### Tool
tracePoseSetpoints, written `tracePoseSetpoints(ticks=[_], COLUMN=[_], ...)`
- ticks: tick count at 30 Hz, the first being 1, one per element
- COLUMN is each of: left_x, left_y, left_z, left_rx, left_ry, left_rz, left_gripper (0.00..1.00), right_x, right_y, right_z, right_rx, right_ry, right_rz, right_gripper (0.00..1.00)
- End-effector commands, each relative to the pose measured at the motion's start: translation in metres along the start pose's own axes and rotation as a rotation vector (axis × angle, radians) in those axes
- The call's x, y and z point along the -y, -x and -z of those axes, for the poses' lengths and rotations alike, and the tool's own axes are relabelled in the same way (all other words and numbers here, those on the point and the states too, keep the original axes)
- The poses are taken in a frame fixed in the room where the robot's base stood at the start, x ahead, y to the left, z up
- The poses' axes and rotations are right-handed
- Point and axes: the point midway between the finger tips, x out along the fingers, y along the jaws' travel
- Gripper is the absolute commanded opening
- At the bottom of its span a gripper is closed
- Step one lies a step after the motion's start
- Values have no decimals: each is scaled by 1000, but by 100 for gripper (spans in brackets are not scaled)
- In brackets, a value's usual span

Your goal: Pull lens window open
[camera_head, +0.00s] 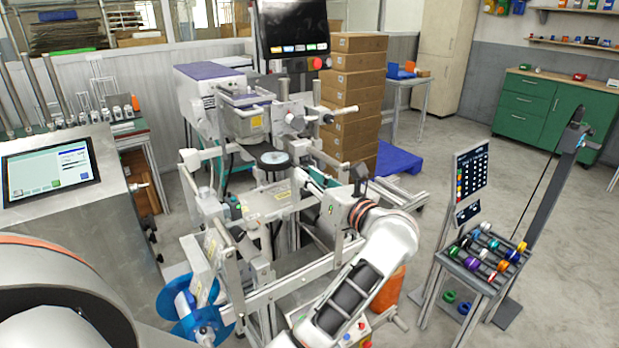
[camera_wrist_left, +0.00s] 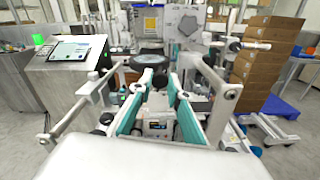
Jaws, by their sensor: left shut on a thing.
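The labelling machine (camera_head: 245,120) with its white metal frame fills the middle of the head view; it also shows in the wrist view (camera_wrist_left: 165,25). My left gripper (camera_head: 298,174) reaches into this frame from the lower right, beside a round dark disc (camera_head: 275,158). In the left wrist view my left gripper (camera_wrist_left: 160,82) has its two teal fingers drawn close at the tips, shut on a small part that I take for the lens window's edge or handle. The fingers mostly hide that part, and I cannot tell how far the window stands open. The disc (camera_wrist_left: 149,61) lies just beyond the fingertips. My right gripper is not in view.
Frame bars and posts stand close around the gripper. A touch-screen console (camera_head: 50,175) is at the left. Stacked cardboard boxes (camera_head: 356,95) stand behind. A small stand with coloured reels (camera_head: 480,255) is at the right. The floor beyond it is clear.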

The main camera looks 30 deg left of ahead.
Motion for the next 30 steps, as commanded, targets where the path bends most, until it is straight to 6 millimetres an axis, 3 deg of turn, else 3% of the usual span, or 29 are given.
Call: tracePoseSetpoints(ticks=[11, 12, 14, 25, 30], left_x=[0, 0, 0, 0, -4], left_y=[0, 0, 0, 0, 0], left_z=[-1, -1, -1, -3, -22], left_rx=[1, 1, 1, 1, 0], left_ry=[0, 0, 0, 1, 5], left_rz=[0, 0, 0, 0, -1], left_gripper=[0, 22, 34, 34, 34], right_x=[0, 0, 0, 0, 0], right_y=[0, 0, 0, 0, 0], right_z=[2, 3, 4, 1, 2], right_rx=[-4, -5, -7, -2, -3], right_ry=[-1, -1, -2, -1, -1], right_rz=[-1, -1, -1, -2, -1], right_gripper=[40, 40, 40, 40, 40])
